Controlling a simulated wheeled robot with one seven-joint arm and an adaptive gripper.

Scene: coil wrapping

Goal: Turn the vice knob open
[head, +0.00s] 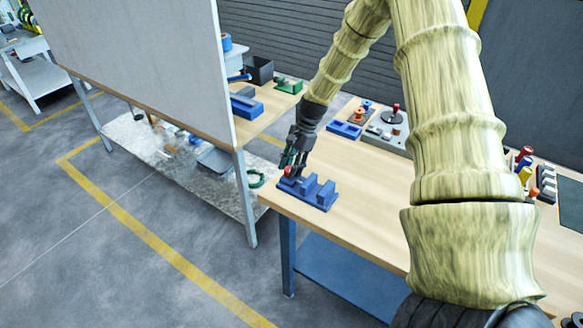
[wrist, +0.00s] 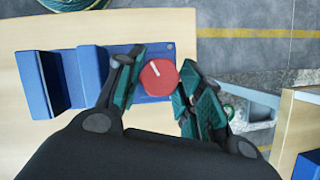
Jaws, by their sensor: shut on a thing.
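The blue vice (head: 318,192) sits at the near left corner of the wooden table, and its blue body (wrist: 92,75) also shows in the wrist view. Its round red knob (wrist: 158,77) with a white line mark is at the vice's right end in the wrist view; in the head view the knob (head: 287,171) is small and partly covered by the fingers. My gripper (head: 290,160) is at the knob, with a green-padded finger on each side of it. In the wrist view my gripper (wrist: 158,84) is shut on the knob. The white mark points to the upper left.
The wooden table (head: 372,185) has free room right of the vice. A blue block (head: 344,130), a grey board (head: 385,138) with posts, and red and yellow handled items (head: 524,165) stand farther back. A white panel (head: 140,60) rises on the left bench.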

